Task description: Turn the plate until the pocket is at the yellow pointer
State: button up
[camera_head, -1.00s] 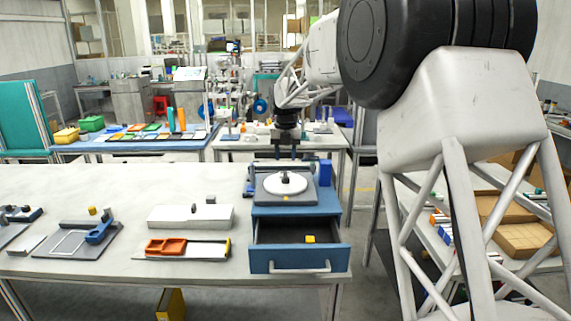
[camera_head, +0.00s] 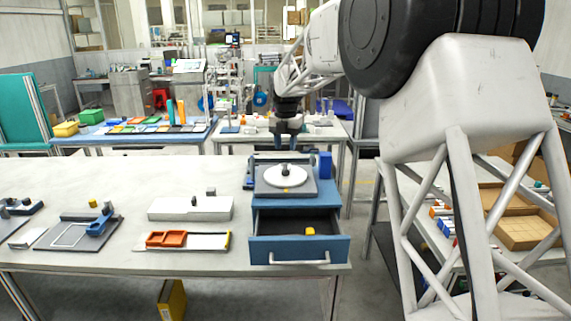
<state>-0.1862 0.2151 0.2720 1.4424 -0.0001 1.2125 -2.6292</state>
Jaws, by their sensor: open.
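The plate (camera_head: 276,179) is a white round disc on a grey square base (camera_head: 263,190), on top of a blue drawer cabinet. A small dark knob (camera_head: 285,170) stands near its middle. The yellow pointer may be a tiny yellowish speck at the disc's front edge; it is too small to be sure. I cannot make out the pocket. My gripper (camera_head: 286,148) is open, pointing down above and behind the disc in the picture. Its fingers look close together from this side, and contact with the plate cannot be seen.
The cabinet's drawer (camera_head: 299,257) is pulled open with a yellow block (camera_head: 310,231) inside. A blue block (camera_head: 325,165) stands right of the plate's base. Left on the table are a white box (camera_head: 190,209), an orange part on a tray (camera_head: 166,239) and a blue fixture (camera_head: 100,224).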

jog(key=m, duration=3.2)
